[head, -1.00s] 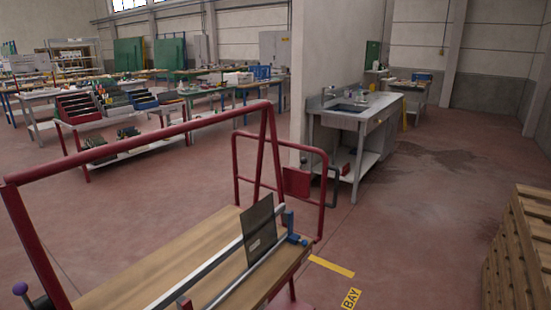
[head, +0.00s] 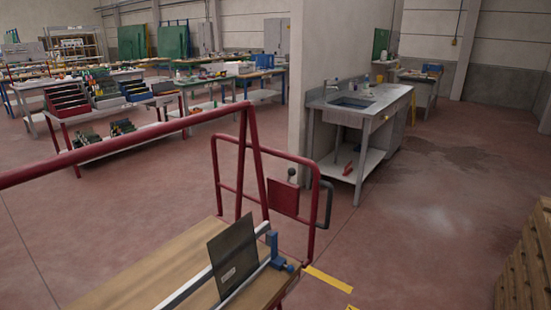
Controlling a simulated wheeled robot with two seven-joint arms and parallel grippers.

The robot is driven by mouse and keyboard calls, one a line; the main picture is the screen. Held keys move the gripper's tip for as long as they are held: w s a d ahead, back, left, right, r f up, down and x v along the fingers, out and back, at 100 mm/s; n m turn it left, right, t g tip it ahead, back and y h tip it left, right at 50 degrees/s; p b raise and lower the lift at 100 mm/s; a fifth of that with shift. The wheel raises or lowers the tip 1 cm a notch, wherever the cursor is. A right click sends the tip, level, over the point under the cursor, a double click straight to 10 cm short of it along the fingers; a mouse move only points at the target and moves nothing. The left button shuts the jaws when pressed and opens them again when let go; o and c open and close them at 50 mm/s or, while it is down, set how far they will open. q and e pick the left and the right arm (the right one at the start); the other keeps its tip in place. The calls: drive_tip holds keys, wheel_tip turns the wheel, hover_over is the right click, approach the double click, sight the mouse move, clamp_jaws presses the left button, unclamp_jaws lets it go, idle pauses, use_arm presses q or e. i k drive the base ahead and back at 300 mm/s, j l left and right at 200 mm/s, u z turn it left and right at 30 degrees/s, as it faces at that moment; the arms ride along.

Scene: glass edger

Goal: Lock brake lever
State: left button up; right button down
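A red-framed cart or trolley (head: 120,147) with a wooden deck (head: 150,265) fills the lower left of the head view. A dark glass pane (head: 233,258) stands tilted on it beside a pale metal rail (head: 190,288) with a blue end fitting (head: 278,250). Beyond it is a red tubular rail (head: 265,150) with a red plate (head: 284,197) and a small dark knob (head: 292,172) above. I cannot tell whether this knob is the brake lever. No other lever is clear in this view. Neither of my grippers is in view.
A metal sink bench (head: 340,117) stands by the wall end at centre right. Stacked wooden pallets (head: 525,265) are at the lower right. Yellow floor tape (head: 328,279) lies beside the cart. The red floor between the bench and pallets is clear.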

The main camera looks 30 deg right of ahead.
sight(292, 171)
drive_tip(key=i+l, duration=0.15)
drive_tip(key=l, duration=0.2)
drive_tip(key=i+l, duration=0.2)
drive_tip(key=l, duration=0.2)
drive_tip(key=i+l+u, duration=0.1)
drive_tip(key=l, duration=0.25)
drive_tip(key=i+l, duration=0.2)
drive_tip(key=l, duration=0.2)
drive_tip(key=i+l, duration=0.15)
drive_tip(key=l, duration=0.2)
drive_tip(key=i+l+u, duration=0.1)
drive_tip(key=l, duration=0.3)
drive_tip(key=i+l, duration=0.2)
drive_tip(key=l, duration=0.2)
drive_tip(key=i+l+u, duration=0.1)
drive_tip(key=l, duration=0.3)
